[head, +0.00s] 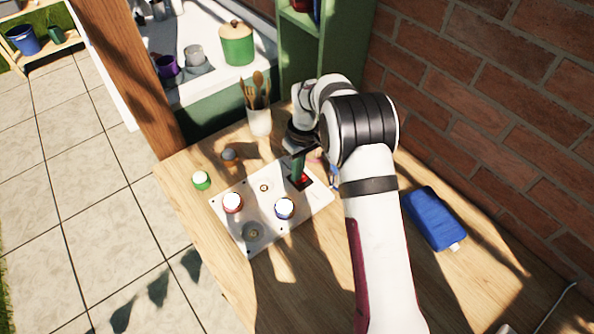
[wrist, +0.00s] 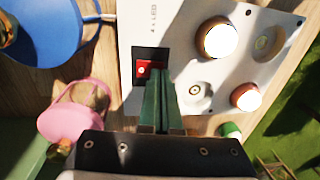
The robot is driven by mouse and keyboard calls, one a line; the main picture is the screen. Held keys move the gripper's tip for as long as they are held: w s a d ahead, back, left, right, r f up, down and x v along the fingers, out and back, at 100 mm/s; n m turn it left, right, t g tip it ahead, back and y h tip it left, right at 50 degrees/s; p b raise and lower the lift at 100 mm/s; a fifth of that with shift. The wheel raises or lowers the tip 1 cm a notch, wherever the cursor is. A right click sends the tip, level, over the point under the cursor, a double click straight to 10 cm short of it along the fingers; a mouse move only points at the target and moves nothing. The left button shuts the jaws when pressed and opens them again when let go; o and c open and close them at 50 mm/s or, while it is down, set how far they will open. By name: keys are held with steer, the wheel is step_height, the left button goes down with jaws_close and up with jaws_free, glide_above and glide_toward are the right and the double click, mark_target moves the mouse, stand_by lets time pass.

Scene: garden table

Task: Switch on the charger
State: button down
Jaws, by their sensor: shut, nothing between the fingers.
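The charger is a white panel (head: 258,207) lying on the wooden table; it also fills the top middle of the wrist view (wrist: 181,18). Its red switch (wrist: 143,70) sits in a dark recess, and the switch shows in the head view too (head: 304,180). A blue-ringed round piece (head: 284,207) and a red-ringed one (head: 232,202), both with bright white tops, sit on the panel. A round socket (head: 251,232) beside them looks empty. My gripper (wrist: 157,78) is shut and empty, its green fingertips at the switch. Contact is unclear. The fingers partly hide the recess.
A green-sided round piece (head: 201,181) and a dark one (head: 229,156) stand left of the panel. A utensil pot (head: 260,121) stands behind. Pink-handled and blue items lie close left in the wrist view.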

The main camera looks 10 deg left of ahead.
steer(key=shift+f, duration=0.1)
steer(key=shift+s+f, duration=0.1)
steer(key=shift+f, duration=0.2)
stand_by(0.3)
steer(key=shift+w+d+r, duration=0.15)
steer(key=shift+w+d, duration=0.4)
steer(key=shift+w, duration=0.05)
steer(key=shift+r, duration=0.1)
